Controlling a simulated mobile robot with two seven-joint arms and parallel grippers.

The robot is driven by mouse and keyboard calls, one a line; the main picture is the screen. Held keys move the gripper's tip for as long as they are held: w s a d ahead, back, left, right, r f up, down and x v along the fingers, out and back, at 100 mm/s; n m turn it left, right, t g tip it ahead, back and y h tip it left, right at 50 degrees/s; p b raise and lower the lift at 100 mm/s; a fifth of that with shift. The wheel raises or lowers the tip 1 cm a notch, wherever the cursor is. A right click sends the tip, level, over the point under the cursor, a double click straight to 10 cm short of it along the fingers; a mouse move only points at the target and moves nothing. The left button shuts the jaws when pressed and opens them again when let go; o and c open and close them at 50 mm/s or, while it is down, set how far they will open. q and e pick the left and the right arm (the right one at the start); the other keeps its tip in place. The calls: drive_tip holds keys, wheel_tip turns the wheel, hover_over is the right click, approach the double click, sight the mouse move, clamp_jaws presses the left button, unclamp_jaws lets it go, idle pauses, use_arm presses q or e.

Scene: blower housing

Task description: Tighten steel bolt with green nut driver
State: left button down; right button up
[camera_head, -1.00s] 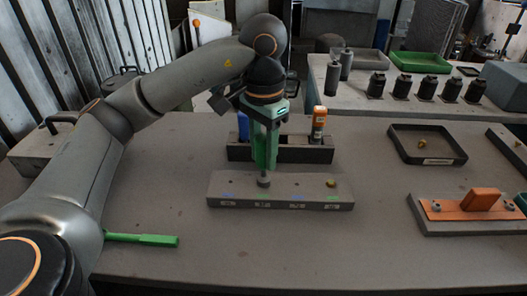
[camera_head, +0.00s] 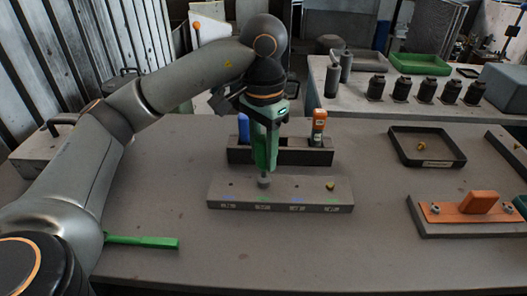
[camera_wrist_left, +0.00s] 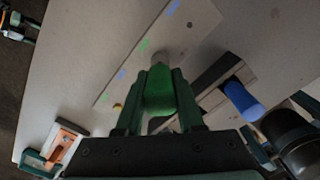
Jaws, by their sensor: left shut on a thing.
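My left gripper (camera_head: 268,140) is shut on the green nut driver (camera_head: 266,158). The driver stands about upright over the grey block (camera_head: 310,190), its grey socket (camera_head: 263,182) down at the second position from the left. The steel bolt is not visible; the socket covers that spot. In the left wrist view the green handle (camera_wrist_left: 160,92) sits between the fingers (camera_wrist_left: 158,110), with the socket (camera_wrist_left: 160,57) beyond it at the block. A brass-coloured bolt (camera_head: 331,186) stands at the block's right end. My right gripper is not in view.
Behind the block is a dark rack (camera_head: 300,155) with a blue-handled tool (camera_head: 243,127) and an orange-handled one (camera_head: 318,122). A black tray (camera_head: 440,159) and an orange fixture (camera_head: 479,203) are at right. A green tool (camera_head: 145,241) lies front left. The front middle is clear.

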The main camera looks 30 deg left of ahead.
use_arm(q)
drive_tip(key=shift+r+p, duration=3.35)
drive_tip(key=shift+r, duration=0.45)
drive_tip(key=shift+f, duration=0.1)
